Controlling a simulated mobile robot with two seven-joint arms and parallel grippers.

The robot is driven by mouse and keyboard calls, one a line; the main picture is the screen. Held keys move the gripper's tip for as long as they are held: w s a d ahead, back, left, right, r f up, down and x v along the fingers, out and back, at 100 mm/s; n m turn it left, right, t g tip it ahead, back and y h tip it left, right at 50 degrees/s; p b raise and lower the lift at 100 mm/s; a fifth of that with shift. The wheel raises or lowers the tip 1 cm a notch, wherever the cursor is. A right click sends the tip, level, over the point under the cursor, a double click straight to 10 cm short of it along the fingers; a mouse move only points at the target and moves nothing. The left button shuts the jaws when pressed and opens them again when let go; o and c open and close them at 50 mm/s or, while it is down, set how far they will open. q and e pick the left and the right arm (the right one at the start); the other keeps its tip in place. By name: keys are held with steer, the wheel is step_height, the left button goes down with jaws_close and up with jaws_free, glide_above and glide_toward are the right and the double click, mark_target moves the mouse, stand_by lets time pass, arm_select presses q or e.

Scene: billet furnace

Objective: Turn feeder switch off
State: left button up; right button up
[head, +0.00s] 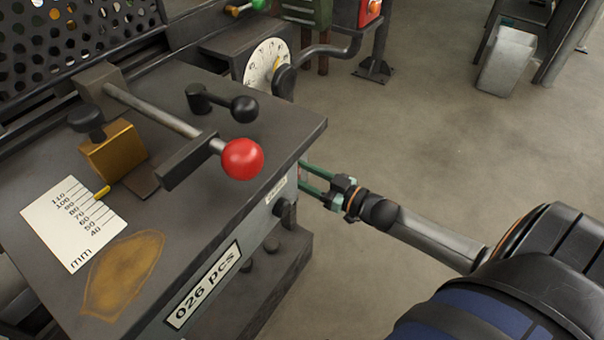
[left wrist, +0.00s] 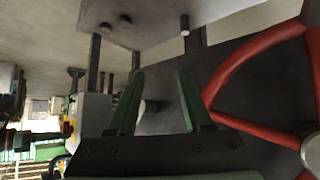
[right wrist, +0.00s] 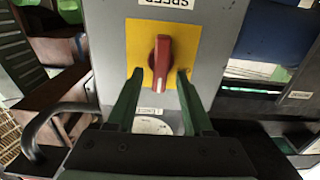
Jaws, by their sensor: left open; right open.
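A red rotary switch knob (right wrist: 160,62) on a yellow plate (right wrist: 137,42) shows in the right wrist view, on a grey panel. The knob stands roughly upright in that picture. My right gripper (right wrist: 159,76) is open, with one green finger on each side of the knob's lower end; whether they touch it I cannot tell. In the head view my right gripper (head: 305,178) is at the machine's side face, and the switch is hidden there. My left gripper (left wrist: 159,73) is open and empty in the left wrist view, and out of the head view.
The machine top (head: 235,140) carries a red ball lever (head: 242,158), a black-knobbed lever (head: 243,109) and a brass block (head: 113,152). A white dial (head: 264,62) is behind. A red handwheel (left wrist: 250,62) is right of my left gripper.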

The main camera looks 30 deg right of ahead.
jaws_close()
stand_by(0.4)
